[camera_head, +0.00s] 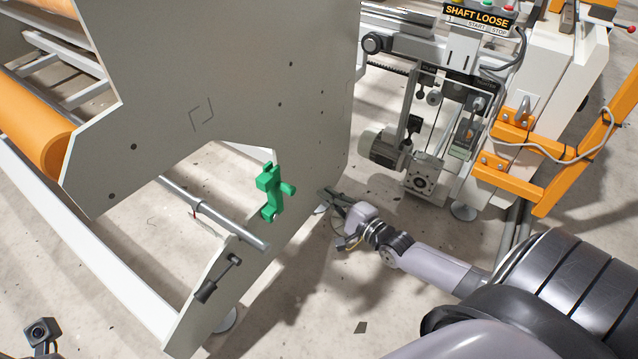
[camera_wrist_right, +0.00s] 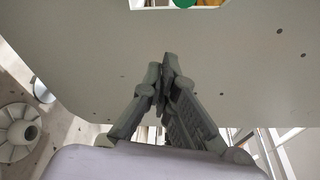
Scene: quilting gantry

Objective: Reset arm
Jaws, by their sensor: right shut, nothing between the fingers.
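My right gripper (camera_head: 330,198) is in front of the grey side panel (camera_head: 235,80), near its lower right edge, to the right of the green bracket (camera_head: 271,192). In the right wrist view its fingers (camera_wrist_right: 167,68) meet at the tips with nothing between them, and the panel fills the view beyond. I cannot tell whether the tips touch the panel. The green bracket stands on the panel beside the end of a metal shaft (camera_head: 215,213). A bit of green shows at the top edge of the wrist view (camera_wrist_right: 185,3). My left gripper's fingers are not seen.
A black-handled lever (camera_head: 217,280) sits on the panel's lower part. A machine head with a "SHAFT LOOSE" sign (camera_head: 478,17) and a motor (camera_head: 382,147) stands at right, beside an orange frame (camera_head: 520,165). An orange roll (camera_head: 35,125) is at left. Bare floor (camera_head: 300,310) lies below.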

